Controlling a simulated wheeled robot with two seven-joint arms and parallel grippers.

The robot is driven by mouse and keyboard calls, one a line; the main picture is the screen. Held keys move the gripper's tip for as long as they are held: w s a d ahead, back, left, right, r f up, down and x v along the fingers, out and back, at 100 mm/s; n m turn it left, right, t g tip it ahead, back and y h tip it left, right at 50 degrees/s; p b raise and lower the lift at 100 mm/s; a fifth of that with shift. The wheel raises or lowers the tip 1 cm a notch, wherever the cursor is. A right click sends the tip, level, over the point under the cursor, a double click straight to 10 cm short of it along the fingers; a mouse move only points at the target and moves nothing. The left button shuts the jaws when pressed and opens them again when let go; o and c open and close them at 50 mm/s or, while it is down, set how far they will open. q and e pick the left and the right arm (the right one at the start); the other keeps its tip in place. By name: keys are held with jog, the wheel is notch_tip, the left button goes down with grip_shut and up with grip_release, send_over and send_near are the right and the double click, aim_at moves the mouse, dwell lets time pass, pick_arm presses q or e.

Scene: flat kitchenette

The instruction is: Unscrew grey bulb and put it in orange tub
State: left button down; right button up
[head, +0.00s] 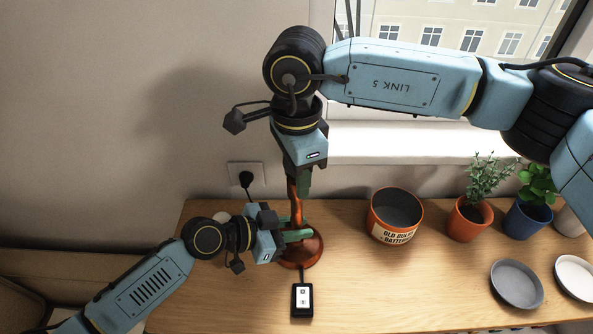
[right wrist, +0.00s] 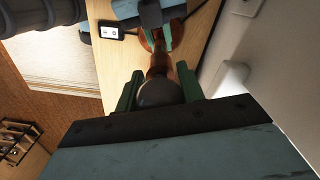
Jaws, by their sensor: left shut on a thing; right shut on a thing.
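A copper-brown lamp (head: 312,248) stands upright on the table near the wall. My left gripper (head: 298,235) is shut on its stem, low down just above the base. My right gripper (head: 299,185) points straight down over the lamp's top. In the right wrist view its green fingers close on either side of the round dark grey bulb (right wrist: 160,90), which sits at the top of the lamp. In the head view the bulb is hidden by the right gripper. The orange tub (head: 378,222), with a label about old bulbs and batteries, stands right of the lamp and is open on top.
A black switch box (head: 302,300) lies in front of the lamp. A plug sits in the wall socket (head: 246,176) behind. Right of the tub are potted plants (head: 470,220), a grey plate (head: 517,284) and a white plate (head: 575,276).

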jog(key=n, duration=0.7)
jog(key=shift+n, duration=0.4)
jog(key=n, duration=0.5)
jog(key=shift+n, duration=0.3)
jog(key=n, duration=0.5)
jog(key=shift+d+n, duration=0.1)
jog(key=shift+n, duration=0.2)
jog(key=n, duration=0.3)
jog(key=shift+w+n, duration=0.1)
jog(key=shift+n, duration=0.2)
jog(key=n, duration=0.3)
jog(key=shift+n, duration=0.3)
jog(key=o, duration=1.1)
